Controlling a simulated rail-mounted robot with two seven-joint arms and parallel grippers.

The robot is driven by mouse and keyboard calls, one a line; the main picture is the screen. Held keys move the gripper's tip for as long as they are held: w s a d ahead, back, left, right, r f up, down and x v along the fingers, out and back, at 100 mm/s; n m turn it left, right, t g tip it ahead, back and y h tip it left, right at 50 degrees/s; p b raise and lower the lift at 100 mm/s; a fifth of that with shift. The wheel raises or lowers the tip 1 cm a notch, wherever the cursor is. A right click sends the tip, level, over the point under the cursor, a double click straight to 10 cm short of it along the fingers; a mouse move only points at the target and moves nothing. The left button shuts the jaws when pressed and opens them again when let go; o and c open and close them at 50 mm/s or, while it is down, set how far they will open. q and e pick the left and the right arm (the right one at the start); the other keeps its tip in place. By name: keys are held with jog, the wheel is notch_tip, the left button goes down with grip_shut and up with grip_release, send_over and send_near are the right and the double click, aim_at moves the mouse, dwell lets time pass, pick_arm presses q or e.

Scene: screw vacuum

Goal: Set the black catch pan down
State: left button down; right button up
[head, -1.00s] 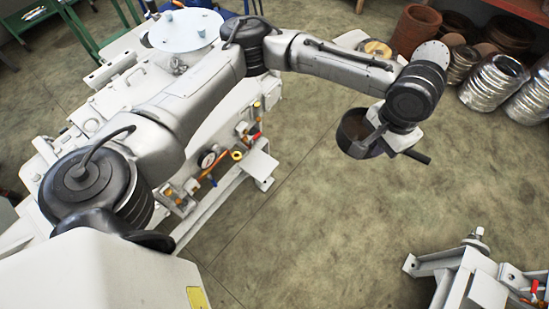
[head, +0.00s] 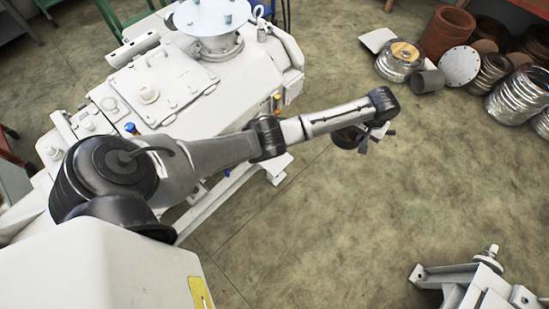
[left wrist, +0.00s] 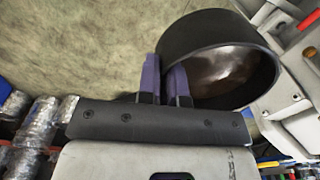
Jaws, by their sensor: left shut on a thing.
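The black catch pan (left wrist: 205,38) is a round dark pan with a brownish, shiny inside, large in the left wrist view. My left gripper (left wrist: 165,82) is shut on it, with its two purple-grey fingers at the pan's near side. In the head view the pan (head: 345,138) shows small and partly hidden under my left wrist, over the open floor to the right of the white machine. My left gripper (head: 376,137) is beside it there. I cannot tell the pan's height above the floor. My right gripper is not in view.
The white machine (head: 185,85) fills the upper left, with a frame rail low on its right side. Metal duct coils (head: 515,95) and clay-coloured pipes (head: 447,32) lie at the upper right. A white frame (head: 480,280) stands at the lower right. The floor (head: 330,225) between is clear.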

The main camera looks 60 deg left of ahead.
pick_arm(q)
jog(key=s+a+f+n, duration=0.1)
jog(key=s+a+f, duration=0.15)
jog(key=f, duration=0.25)
jog(key=s+a+f, duration=0.2)
jog(key=s+f, duration=0.1)
jog(key=f, duration=0.3)
jog(key=n+b, duration=0.1)
jog(key=b, duration=0.4)
send_over(283, 162)
notch_tip(283, 162, down, 14)
jog(key=shift+a+f, duration=0.1)
jog(key=shift+f, duration=0.15)
notch_tip(283, 162, down, 4)
jog(key=shift+r+b, duration=0.1)
jog(key=shift+b, duration=0.95)
jog(key=shift+f, duration=0.3)
jog(key=c, duration=1.3)
grip_release()
